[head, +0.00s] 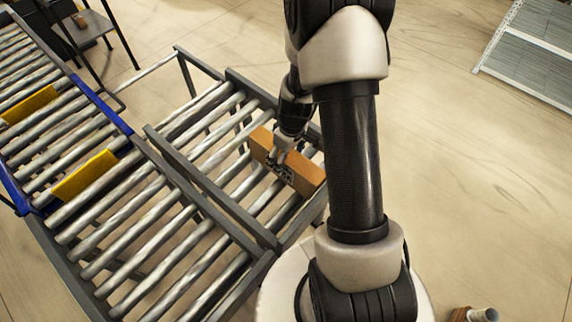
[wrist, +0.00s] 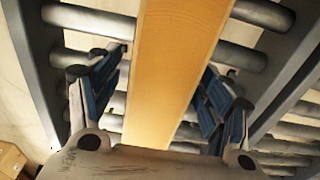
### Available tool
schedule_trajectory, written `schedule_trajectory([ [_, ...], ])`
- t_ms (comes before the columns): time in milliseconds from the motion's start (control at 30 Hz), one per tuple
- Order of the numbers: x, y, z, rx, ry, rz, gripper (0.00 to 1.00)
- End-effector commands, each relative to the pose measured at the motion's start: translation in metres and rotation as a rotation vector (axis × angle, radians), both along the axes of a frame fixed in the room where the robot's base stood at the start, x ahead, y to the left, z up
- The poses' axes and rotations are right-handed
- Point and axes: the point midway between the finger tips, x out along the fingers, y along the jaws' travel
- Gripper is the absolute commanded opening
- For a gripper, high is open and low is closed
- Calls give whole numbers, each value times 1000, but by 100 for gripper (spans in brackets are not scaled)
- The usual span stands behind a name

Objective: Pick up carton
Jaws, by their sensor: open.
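The carton (head: 309,177) is a long orange-brown box lying on the rollers of the near conveyor section. It also fills the middle of the wrist view (wrist: 175,70), running from the top edge down toward my gripper. My gripper (head: 280,165) is over the carton in the head view and hides part of it. In the wrist view my gripper (wrist: 158,98) is open, with one blue-padded finger on each side of the carton. A gap shows between each finger and the carton's sides. The carton's end nearest the wrist is hidden by the gripper body.
Grey frame rails (head: 212,195) border the roller lane close to the carton. A second roller conveyor with yellow pieces (head: 85,176) and a blue rail lies to the left. A rack (head: 530,50) stands at the upper right. The floor on the right is mostly clear.

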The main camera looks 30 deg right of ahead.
Motion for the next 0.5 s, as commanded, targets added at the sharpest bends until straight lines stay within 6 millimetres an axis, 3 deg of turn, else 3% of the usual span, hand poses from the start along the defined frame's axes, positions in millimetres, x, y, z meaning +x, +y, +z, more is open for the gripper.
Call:
schedule_trajectory([
  [33,2,2,-13,0,2,1,72],
  [167,4,2,-29,1,1,0,72],
  [400,5,2,-30,0,-1,1,72],
  [500,4,2,-30,0,-1,0,66],
])
